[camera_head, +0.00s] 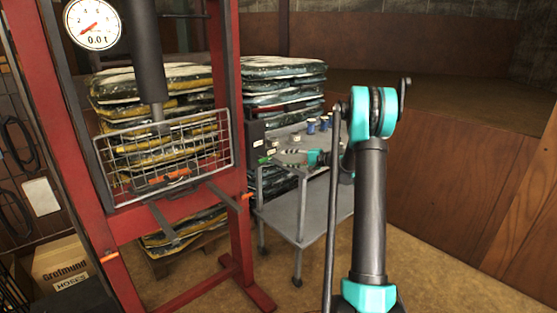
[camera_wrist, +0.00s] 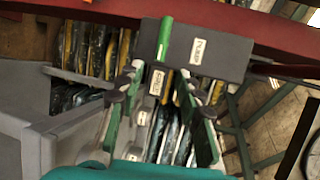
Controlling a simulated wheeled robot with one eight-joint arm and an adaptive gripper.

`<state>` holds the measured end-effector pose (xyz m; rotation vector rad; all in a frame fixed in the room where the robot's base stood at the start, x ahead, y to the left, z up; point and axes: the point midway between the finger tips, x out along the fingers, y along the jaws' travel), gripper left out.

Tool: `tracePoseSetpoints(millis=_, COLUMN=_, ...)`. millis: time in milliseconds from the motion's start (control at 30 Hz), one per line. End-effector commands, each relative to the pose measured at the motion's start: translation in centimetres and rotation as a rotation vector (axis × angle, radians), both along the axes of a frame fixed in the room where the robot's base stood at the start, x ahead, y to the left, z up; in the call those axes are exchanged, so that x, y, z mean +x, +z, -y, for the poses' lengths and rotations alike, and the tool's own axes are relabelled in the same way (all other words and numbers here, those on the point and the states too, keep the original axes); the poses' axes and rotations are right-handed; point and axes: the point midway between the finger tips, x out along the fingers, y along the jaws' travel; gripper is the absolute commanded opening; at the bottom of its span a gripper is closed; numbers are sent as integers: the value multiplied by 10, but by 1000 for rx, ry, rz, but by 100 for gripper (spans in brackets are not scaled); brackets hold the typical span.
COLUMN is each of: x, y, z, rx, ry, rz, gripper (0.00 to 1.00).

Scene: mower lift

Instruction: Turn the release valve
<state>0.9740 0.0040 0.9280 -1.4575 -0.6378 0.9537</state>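A dark grey valve box (camera_head: 256,138) sits on the right post of the red press in the head view. In the wrist view the box (camera_wrist: 200,55) carries white labels, and a green handle (camera_wrist: 165,38) sticks out from it. I take this handle for the release valve; the labels are too small to read surely. The handle also shows small in the head view (camera_head: 264,160). My gripper (camera_wrist: 160,80) is open, its two fingers spread below the handle in the wrist view. In the head view my gripper (camera_head: 290,158) points left toward the box.
The red press frame (camera_head: 232,90) holds a wire guard (camera_head: 165,150) and a gauge (camera_head: 93,24) reading near zero. A grey cart (camera_head: 285,207) stands below my gripper, with small items on its top. Stacked bags (camera_head: 283,68) stand behind. Floor is clear at the front right.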

Motion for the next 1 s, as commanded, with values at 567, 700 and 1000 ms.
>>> tracePoseSetpoints(millis=567, x=-12, y=4, z=18, rx=-1, ry=0, rz=-1, gripper=36)
tracePoseSetpoints(millis=700, x=-24, y=6, z=10, rx=-42, ry=7, rz=-8, gripper=36)
tracePoseSetpoints(millis=1000, x=-115, y=2, z=-25, rx=-337, ry=53, rz=-48, gripper=36)
